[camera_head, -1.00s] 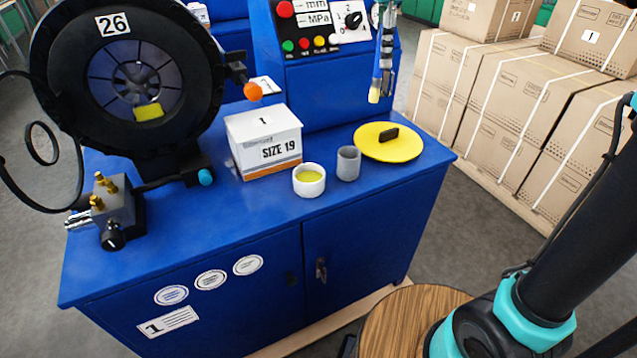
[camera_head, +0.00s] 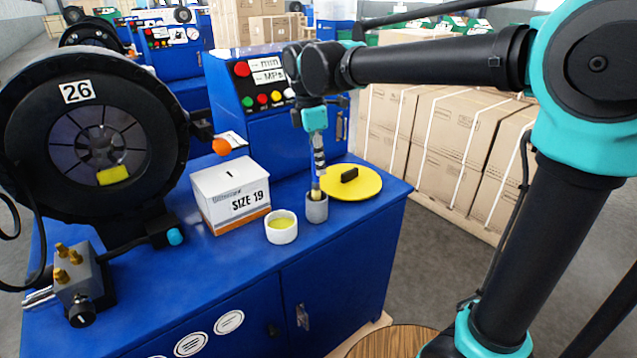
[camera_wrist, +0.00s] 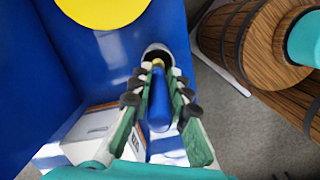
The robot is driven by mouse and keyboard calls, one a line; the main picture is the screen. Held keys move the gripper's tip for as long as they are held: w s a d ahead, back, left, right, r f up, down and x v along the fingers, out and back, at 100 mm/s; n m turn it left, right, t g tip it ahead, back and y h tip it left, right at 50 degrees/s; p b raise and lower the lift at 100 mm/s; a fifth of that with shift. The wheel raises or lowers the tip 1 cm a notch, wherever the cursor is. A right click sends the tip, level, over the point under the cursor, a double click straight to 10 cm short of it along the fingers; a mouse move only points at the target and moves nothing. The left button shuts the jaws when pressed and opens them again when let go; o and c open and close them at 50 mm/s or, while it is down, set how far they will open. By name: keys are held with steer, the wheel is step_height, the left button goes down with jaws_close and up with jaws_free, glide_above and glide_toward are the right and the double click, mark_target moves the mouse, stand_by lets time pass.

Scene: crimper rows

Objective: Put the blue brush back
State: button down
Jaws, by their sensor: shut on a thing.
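My gripper (camera_head: 319,160) points down over the blue bench and is shut on the blue brush. In the wrist view my gripper (camera_wrist: 157,78) has its fingers on both sides of the brush's blue handle (camera_wrist: 159,104). The brush (camera_head: 316,188) hangs about upright with its yellow bristles downward. The bristle end is at the mouth of the grey cup (camera_head: 317,211) and looks to be just inside it. The cup also shows in the wrist view (camera_wrist: 155,49), beyond the fingertips. Whether the brush touches the cup's wall or bottom is hidden.
A white pot with yellow contents (camera_head: 281,231) stands close left of the cup. A yellow lid with a black handle (camera_head: 363,187) lies behind right. A white SIZE 19 box (camera_head: 228,198) and the crimper (camera_head: 85,130) are to the left. The bench front (camera_head: 350,262) is clear.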

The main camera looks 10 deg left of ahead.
steer(key=shift+f, duration=2.9)
steer(key=c, duration=1.5)
jaws_free()
steer(key=shift+o, duration=0.2)
steer(key=shift+r, duration=0.1)
steer(key=r, duration=0.4)
steer(key=a+r, duration=0.1)
steer(key=r, duration=0.6)
steer(key=shift+s+a+r, duration=0.15)
steer(key=shift+s+r, duration=0.15)
steer(key=shift+r, duration=0.1)
steer(key=w+d+f+m, duration=0.3)
steer(key=d+f+m, duration=0.3)
steer(key=d+f, duration=0.4)
steer(key=s+d+f+m+t, duration=0.1)
steer(key=s+d+f+m, duration=0.3)
steer(key=d+f+m, duration=0.1)
steer(key=s+d+f+m+t, duration=0.1)
steer(key=s+d+f+m, duration=0.3)
steer(key=d, duration=0.6)
steer(key=s+d+f+m+t+y, duration=0.1)
steer(key=s+d+f+m, duration=0.3)
steer(key=d+f+m, duration=0.3)
step_height(320, 180, down, 3)
steer(key=shift+d+m+t, duration=0.3)
steer(key=shift+d, duration=0.25)
steer(key=shift+s, duration=0.1)
